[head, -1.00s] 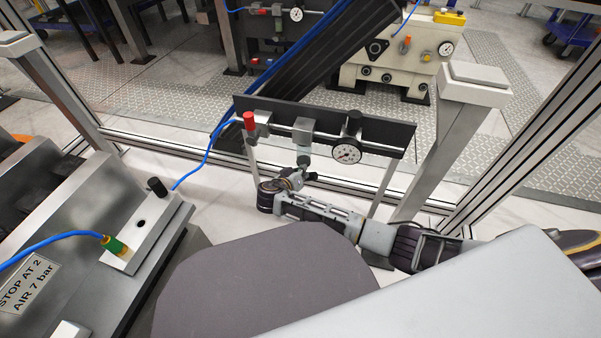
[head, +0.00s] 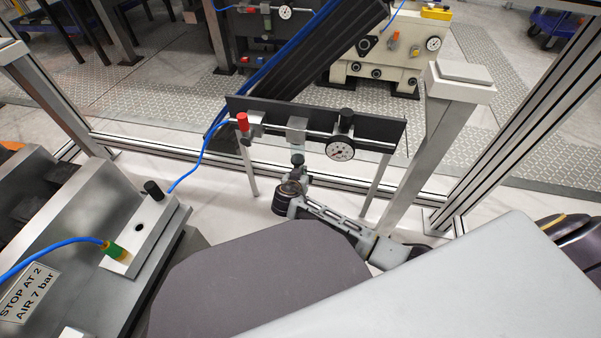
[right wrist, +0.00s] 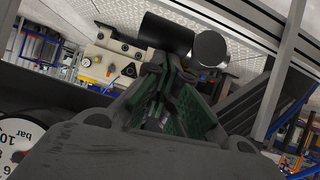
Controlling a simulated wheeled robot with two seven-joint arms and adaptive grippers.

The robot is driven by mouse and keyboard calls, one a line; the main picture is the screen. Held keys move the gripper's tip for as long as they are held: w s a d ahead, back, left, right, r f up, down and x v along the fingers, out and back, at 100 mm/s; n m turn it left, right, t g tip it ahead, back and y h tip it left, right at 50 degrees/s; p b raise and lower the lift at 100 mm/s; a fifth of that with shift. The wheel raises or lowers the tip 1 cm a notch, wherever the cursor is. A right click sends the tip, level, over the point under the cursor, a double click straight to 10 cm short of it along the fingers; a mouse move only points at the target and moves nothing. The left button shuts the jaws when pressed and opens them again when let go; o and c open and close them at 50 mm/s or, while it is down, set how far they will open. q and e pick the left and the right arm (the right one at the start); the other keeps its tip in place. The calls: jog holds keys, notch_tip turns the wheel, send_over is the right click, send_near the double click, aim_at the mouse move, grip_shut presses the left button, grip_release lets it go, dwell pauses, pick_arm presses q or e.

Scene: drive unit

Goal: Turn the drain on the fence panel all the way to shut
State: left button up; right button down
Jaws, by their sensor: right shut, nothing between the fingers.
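The dark fence panel (head: 385,131) carries a pipe with a red-capped valve (head: 242,122), a grey block (head: 297,126) and a round gauge (head: 340,150). A narrow part hangs under the block. The drain at its lower end cannot be told apart from my right gripper (head: 298,164), which is just below it. In the right wrist view the green-padded fingers (right wrist: 166,98) are shut with nothing between them. A black cylinder (right wrist: 166,32) and a grey round disc (right wrist: 210,48) show beyond the fingertips; contact cannot be told. My left gripper is out of view.
A black knob (head: 346,114) sits above the gauge. Two thin legs hold the panel over a pale floor. A grey post (head: 428,150) stands close on the right. A metal unit (head: 140,240) with a blue hose is at the left. The gauge face (right wrist: 18,140) shows in the wrist view.

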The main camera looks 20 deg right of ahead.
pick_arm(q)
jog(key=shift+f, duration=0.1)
pick_arm(e)
jog(key=shift+s+d+f+m, duration=0.1)
jog(key=shift+d+f+m, duration=0.1)
jog(key=shift+m, duration=0.1)
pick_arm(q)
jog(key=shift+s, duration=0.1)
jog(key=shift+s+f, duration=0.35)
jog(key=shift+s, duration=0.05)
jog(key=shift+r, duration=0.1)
